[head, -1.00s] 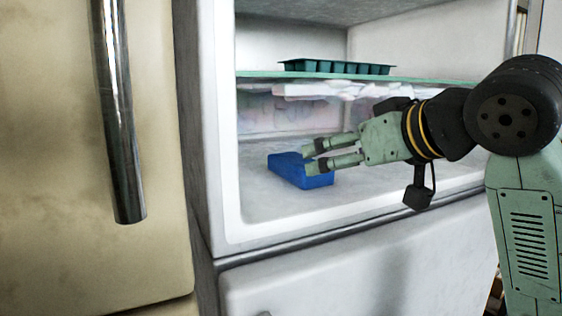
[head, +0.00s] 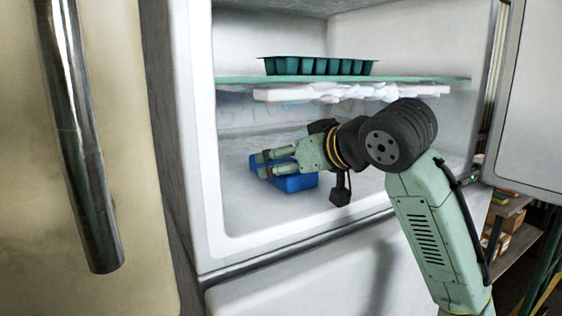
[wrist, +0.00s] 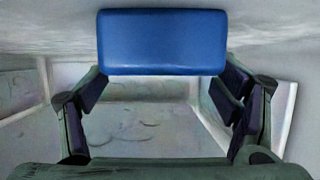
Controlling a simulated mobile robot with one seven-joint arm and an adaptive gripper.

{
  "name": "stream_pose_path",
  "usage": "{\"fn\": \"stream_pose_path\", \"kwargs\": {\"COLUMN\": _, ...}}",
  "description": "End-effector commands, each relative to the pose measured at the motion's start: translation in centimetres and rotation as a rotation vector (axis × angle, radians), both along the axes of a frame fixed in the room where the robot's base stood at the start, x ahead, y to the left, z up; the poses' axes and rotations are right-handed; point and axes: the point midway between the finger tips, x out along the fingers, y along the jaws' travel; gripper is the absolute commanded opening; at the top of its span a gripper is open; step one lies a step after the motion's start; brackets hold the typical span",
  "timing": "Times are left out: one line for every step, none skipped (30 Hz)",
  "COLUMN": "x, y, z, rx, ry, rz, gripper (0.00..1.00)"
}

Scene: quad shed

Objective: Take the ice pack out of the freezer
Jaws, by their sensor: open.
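The ice pack (head: 296,183) is a blue block lying on the white floor of the open freezer (head: 240,225). In the wrist view the ice pack (wrist: 162,42) fills the upper middle, beyond and between the fingers. My gripper (head: 263,164) reaches into the freezer from the right, and its fingers overlap the ice pack in the head view. The wrist view shows the gripper (wrist: 162,95) open, with one finger on each side and clear space between them. I cannot tell whether a finger touches the pack.
A glass shelf (head: 400,79) crosses the freezer above my arm, with a dark green ice tray (head: 318,66) on it. White frosty items (head: 350,92) show just under the shelf. The freezer door (head: 530,100) stands open at the right. A long metal handle (head: 78,140) is at the left.

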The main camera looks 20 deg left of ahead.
Motion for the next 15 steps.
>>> {"fn": "stream_pose_path", "kwargs": {"x": 0.31, "y": 0.58, "z": -0.04, "rx": 0.000, "ry": 0.001, "rz": 0.002, "gripper": 0.82}}
{"fn": "stream_pose_path", "kwargs": {"x": 0.49, "y": 0.83, "z": -0.17, "rx": 0.000, "ry": 0.001, "rz": 0.002, "gripper": 0.82}}
{"fn": "stream_pose_path", "kwargs": {"x": 0.69, "y": 1.10, "z": -0.36, "rx": 0.000, "ry": 0.000, "rz": 0.001, "gripper": 0.82}}
{"fn": "stream_pose_path", "kwargs": {"x": 0.79, "y": 1.22, "z": -0.48, "rx": 0.000, "ry": 0.000, "rz": 0.001, "gripper": 0.82}}
{"fn": "stream_pose_path", "kwargs": {"x": 0.86, "y": 1.32, "z": -0.57, "rx": 0.000, "ry": 0.000, "rz": 0.001, "gripper": 0.82}}
{"fn": "stream_pose_path", "kwargs": {"x": 0.91, "y": 1.39, "z": -0.64, "rx": 0.000, "ry": -0.001, "rz": 0.001, "gripper": 0.82}}
{"fn": "stream_pose_path", "kwargs": {"x": 0.92, "y": 1.42, "z": -0.68, "rx": 0.000, "ry": -0.001, "rz": 0.001, "gripper": 0.82}}
{"fn": "stream_pose_path", "kwargs": {"x": 0.92, "y": 1.42, "z": -0.69, "rx": 0.000, "ry": -0.001, "rz": 0.001, "gripper": 0.82}}
{"fn": "stream_pose_path", "kwargs": {"x": 0.91, "y": 1.41, "z": -0.70, "rx": 0.000, "ry": -0.001, "rz": 0.001, "gripper": 0.82}}
{"fn": "stream_pose_path", "kwargs": {"x": 0.91, "y": 1.41, "z": -0.71, "rx": 0.000, "ry": -0.001, "rz": 0.001, "gripper": 0.82}}
{"fn": "stream_pose_path", "kwargs": {"x": 0.91, "y": 1.40, "z": -0.70, "rx": 0.000, "ry": -0.001, "rz": 0.001, "gripper": 0.82}}
{"fn": "stream_pose_path", "kwargs": {"x": 0.91, "y": 1.41, "z": -0.69, "rx": 0.000, "ry": -0.001, "rz": 0.001, "gripper": 0.81}}
{"fn": "stream_pose_path", "kwargs": {"x": 0.90, "y": 1.40, "z": -0.69, "rx": 0.000, "ry": -0.001, "rz": 0.001, "gripper": 0.79}}
{"fn": "stream_pose_path", "kwargs": {"x": 0.90, "y": 1.40, "z": -0.69, "rx": 0.000, "ry": -0.001, "rz": 0.000, "gripper": 0.77}}
{"fn": "stream_pose_path", "kwargs": {"x": 0.90, "y": 1.40, "z": -0.69, "rx": 0.000, "ry": -0.001, "rz": 0.000, "gripper": 0.74}}
